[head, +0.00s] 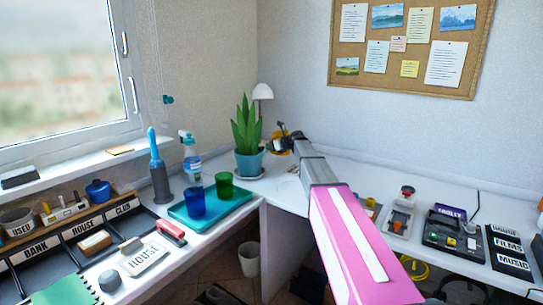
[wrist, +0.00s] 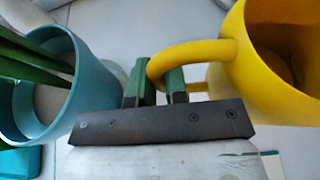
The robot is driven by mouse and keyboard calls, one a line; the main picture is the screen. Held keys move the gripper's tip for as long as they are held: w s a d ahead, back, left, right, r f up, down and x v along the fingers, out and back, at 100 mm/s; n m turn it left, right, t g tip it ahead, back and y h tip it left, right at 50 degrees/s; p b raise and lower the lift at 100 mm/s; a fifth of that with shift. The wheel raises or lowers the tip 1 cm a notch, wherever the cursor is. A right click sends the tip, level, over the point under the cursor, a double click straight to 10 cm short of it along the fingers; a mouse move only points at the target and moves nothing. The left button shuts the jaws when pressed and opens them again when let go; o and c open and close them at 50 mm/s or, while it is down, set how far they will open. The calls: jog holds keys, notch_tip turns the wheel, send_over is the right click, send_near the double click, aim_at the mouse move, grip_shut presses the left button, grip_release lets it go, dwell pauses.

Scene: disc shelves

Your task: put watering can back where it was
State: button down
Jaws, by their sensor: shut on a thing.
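The yellow watering can (wrist: 285,70) fills the right of the wrist view, with its open top towards the camera. Its curved handle runs between the two green fingers of my gripper (wrist: 158,82), which is shut on it. In the head view, my gripper (head: 284,131) is at the back corner of the desk, and the watering can (head: 279,148) shows only as a small yellow patch, mostly hidden by my arm. I cannot tell whether its base touches the desk.
The teal plant pot (wrist: 62,85) is close on the left of my gripper; it also shows in the head view (head: 249,165). A teal tray (head: 222,210) with blue and green cups stands nearer. A small lamp (head: 262,92) is behind. Devices line the right desk.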

jog(key=shift+f, duration=2.15)
jog(key=c, duration=1.1)
grip_release()
jog(key=shift+c, duration=0.2)
jog(key=v, duration=1.2)
